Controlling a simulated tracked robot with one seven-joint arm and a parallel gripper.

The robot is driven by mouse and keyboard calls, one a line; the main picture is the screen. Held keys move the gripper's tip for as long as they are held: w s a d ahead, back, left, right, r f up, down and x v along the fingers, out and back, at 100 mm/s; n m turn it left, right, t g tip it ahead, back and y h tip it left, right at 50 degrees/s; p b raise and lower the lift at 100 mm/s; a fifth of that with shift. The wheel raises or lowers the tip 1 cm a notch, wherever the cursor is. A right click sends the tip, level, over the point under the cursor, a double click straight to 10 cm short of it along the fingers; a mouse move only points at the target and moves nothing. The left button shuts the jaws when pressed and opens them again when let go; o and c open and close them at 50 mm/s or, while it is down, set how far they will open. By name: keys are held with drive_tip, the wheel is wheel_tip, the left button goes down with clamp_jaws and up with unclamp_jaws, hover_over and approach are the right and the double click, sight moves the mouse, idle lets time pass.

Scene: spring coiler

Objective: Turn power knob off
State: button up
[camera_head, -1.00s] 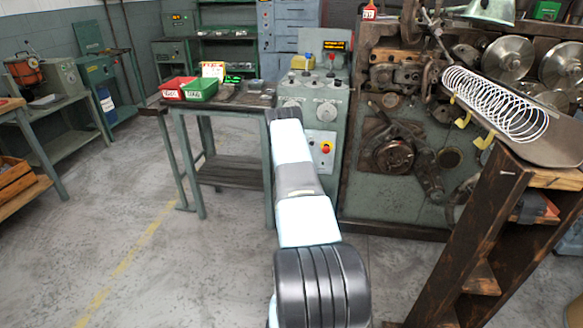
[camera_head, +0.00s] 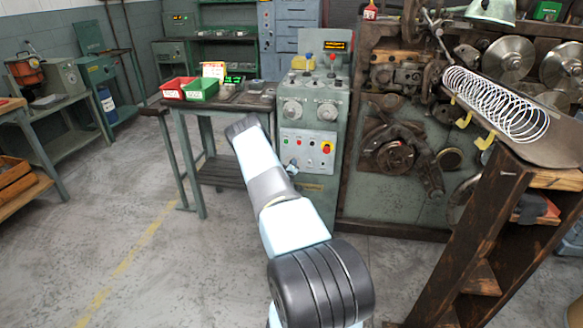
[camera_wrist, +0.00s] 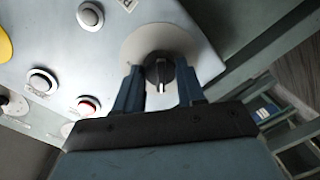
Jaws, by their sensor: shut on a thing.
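The black power knob (camera_wrist: 160,72) sits on a round pale plate (camera_wrist: 140,44) on the grey control panel. Its white mark points down in the wrist view, toward my gripper's palm. My gripper (camera_wrist: 158,82) has one blue finger on each side of the knob and is shut on it. In the head view, a small part of my gripper (camera_head: 291,167) shows at the lower left of the light panel on the green-grey control cabinet (camera_head: 318,100). The knob itself cannot be made out there.
White buttons (camera_wrist: 42,82) and a red button (camera_wrist: 86,106) lie beside the knob. A red stop button on yellow (camera_head: 326,148) is up and right. A side table (camera_head: 240,98) with red and green bins stands left; the coiling machine (camera_head: 395,150) stands right.

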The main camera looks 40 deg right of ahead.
drive_tip(key=shift+f, duration=0.15)
idle(0.3)
drive_tip(key=o, duration=1)
drive_tip(key=shift+o, duration=0.2)
drive_tip(key=shift+s+a, duration=0.1)
drive_tip(key=v, duration=1.3)
drive_tip(key=shift+s+a, duration=0.2)
